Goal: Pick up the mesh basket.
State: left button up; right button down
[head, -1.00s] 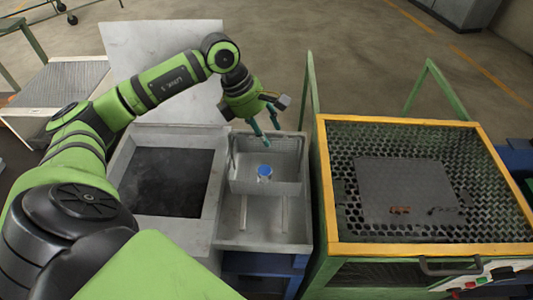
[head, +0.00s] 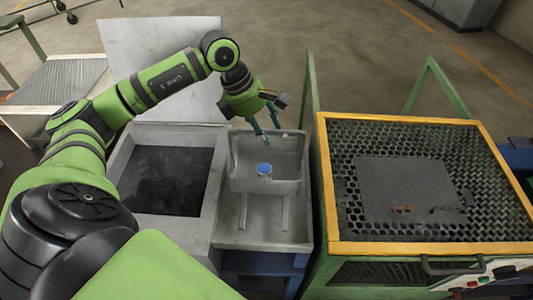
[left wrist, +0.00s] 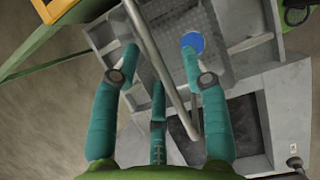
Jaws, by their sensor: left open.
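The mesh basket (head: 262,186) is a grey wire-mesh box on the metal bench beside the dark-topped tank. A small blue-topped item (head: 264,169) is inside it. My left gripper (head: 262,139) is open, with its teal fingers pointing down over the far part of the basket. In the left wrist view, the fingers (left wrist: 160,66) straddle a thin grey bar (left wrist: 150,45) that runs diagonally between them. I cannot tell whether they touch it. The basket's mesh (left wrist: 199,20) and the blue top (left wrist: 192,42) show beyond the fingertips. My right gripper is not in view.
The dark-topped tank (head: 168,180) stands left of the basket, with a raised grey panel (head: 150,50) behind it. A yellow-framed mesh cage (head: 425,249) stands close on the right. Two rails (head: 284,212) lie on bare bench in front of the basket.

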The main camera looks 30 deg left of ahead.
pick_arm(q)
grip_shut()
jog(key=shift+r, duration=0.1)
jog(key=shift+r, duration=0.1)
